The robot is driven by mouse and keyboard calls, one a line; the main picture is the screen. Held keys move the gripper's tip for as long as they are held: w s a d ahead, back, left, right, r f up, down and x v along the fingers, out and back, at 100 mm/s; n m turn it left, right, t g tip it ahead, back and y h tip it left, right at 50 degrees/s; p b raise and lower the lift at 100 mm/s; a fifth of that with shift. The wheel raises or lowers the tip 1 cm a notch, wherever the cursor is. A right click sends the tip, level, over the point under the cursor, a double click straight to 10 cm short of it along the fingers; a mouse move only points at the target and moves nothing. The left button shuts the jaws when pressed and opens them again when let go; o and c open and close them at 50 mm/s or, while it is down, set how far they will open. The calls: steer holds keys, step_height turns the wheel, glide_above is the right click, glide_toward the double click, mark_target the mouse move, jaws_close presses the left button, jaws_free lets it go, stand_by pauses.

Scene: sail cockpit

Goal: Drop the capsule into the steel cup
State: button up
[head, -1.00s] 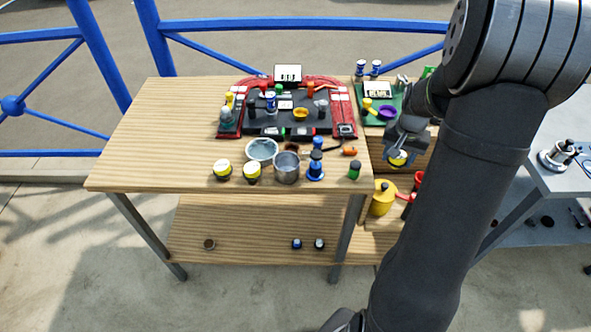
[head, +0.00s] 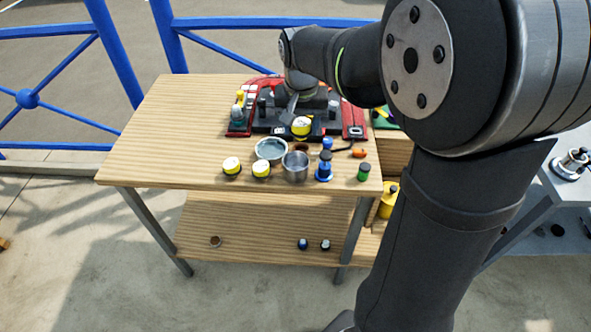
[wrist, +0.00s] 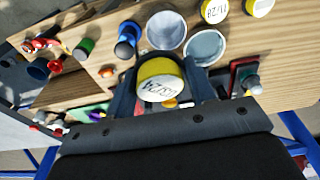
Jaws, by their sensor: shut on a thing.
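The steel cup (head: 295,167) stands upright near the front edge of the wooden table. It also shows in the wrist view (wrist: 166,30), beyond the capsule. The held capsule is above the table, behind the cup in the head view and apart from it.
A round bowl (head: 271,150) stands left of the cup, and a blue bottle-like piece (head: 324,168) right of it. Two yellow capsules (head: 232,166) (head: 261,170) stand at the front. A green-topped piece (head: 364,171) is further right. The table's left part is clear.

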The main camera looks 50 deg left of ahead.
steer(key=shift+f, duration=2.9)
steer(key=o, duration=1)
steer(key=shift+o, duration=0.2)
step_height(320, 180, up, 17)
steer(key=s+d, duration=0.1)
steer(key=shift+s+d+r, duration=0.2)
steer(key=shift+s, duration=0.05)
steer(key=shift+w+a+f, duration=0.25)
steer(key=shift+f, duration=2.35)
steer(key=shift+w+a+f, duration=0.2)
steer(key=shift+w+f, duration=0.05)
steer(key=shift+f, duration=2.35)
steer(key=shift+w+a+f, duration=0.25)
steer(key=shift+f, duration=2.35)
